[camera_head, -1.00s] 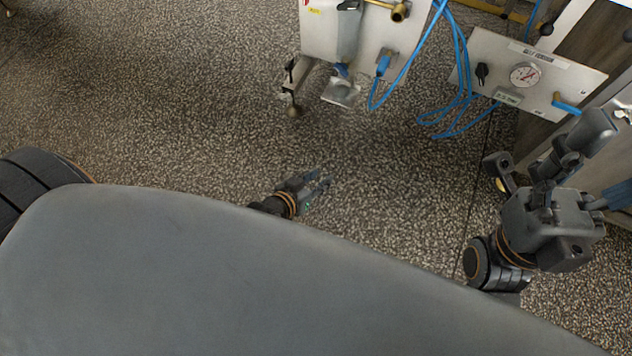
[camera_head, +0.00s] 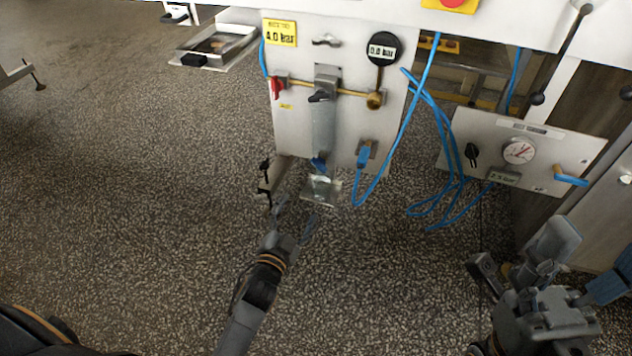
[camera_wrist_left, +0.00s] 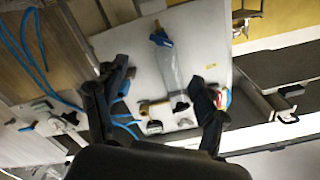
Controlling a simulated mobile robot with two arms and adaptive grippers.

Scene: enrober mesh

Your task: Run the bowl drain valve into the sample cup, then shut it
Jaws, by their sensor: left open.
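The grey tapered bowl (camera_head: 324,128) is mounted on the pale panel, with a small blue valve handle (camera_head: 318,164) at its lower end. The bowl (camera_wrist_left: 170,68) and blue handle (camera_wrist_left: 160,39) also show in the left wrist view. A clear object that looks like the sample cup (camera_head: 322,188) is below the valve; its contents cannot be made out. My left gripper (camera_head: 295,211) is open and empty, below and slightly left of the cup, apart from it. In the wrist view its fingers (camera_wrist_left: 158,78) stand apart. My right gripper (camera_head: 515,258) is at the lower right; its jaw state is unclear.
The pale panel (camera_head: 290,135) carries a red-handled valve (camera_head: 276,86), brass pipe and round gauge (camera_head: 383,49). Blue hoses (camera_head: 438,150) hang to its right. A gauge plate (camera_head: 555,145) stands farther right. Open floor lies left.

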